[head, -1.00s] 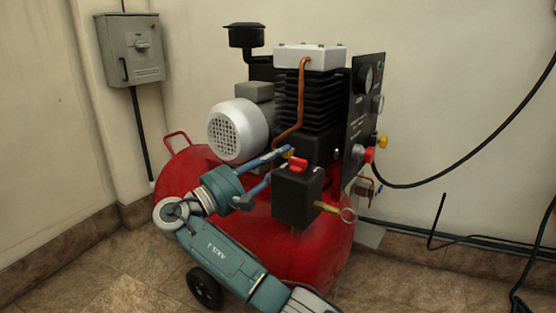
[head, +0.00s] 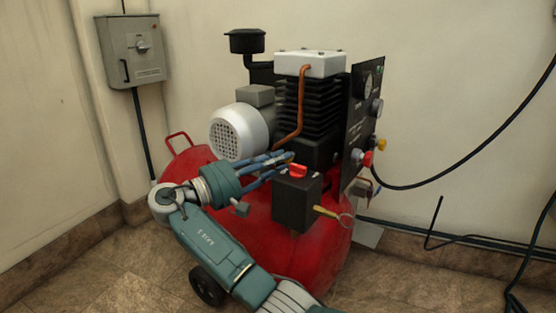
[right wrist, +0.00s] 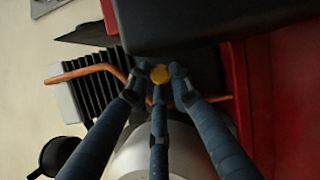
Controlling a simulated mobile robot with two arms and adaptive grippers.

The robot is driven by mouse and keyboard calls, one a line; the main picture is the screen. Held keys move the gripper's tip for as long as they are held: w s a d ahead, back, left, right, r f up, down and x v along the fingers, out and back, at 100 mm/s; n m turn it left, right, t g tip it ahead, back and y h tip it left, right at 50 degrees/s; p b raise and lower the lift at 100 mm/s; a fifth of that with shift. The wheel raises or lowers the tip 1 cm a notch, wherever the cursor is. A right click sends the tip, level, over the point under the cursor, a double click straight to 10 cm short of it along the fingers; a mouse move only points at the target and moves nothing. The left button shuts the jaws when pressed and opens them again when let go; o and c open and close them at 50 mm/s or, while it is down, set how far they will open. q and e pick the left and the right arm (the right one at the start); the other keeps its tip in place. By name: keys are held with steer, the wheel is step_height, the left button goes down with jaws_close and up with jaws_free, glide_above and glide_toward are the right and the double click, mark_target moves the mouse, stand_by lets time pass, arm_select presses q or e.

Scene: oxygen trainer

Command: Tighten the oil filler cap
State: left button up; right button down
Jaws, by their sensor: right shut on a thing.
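The oil filler cap (right wrist: 160,74) is small, round and yellow in the right wrist view, low on the compressor's black pump block (head: 318,152). My right gripper (head: 286,158) reaches in from the left, above the red tank. In the right wrist view its three blue fingers (right wrist: 159,80) close around the cap, with the tips against its sides. In the head view the fingers mostly hide the cap. My left gripper is not in view.
A black box with a red switch (head: 297,172) stands close by the fingers. The silver motor (head: 238,130) and copper pipe (head: 300,100) are just behind. A gauge panel (head: 362,125) is to the right. The red tank (head: 310,255) lies below.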

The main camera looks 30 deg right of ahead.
steer(key=c, duration=1.9)
jaws_free()
steer(key=shift+f, duration=0.15)
steer(key=shift+o, duration=0.2)
steer(key=a+f, duration=0.1)
steer(key=a, duration=1.1)
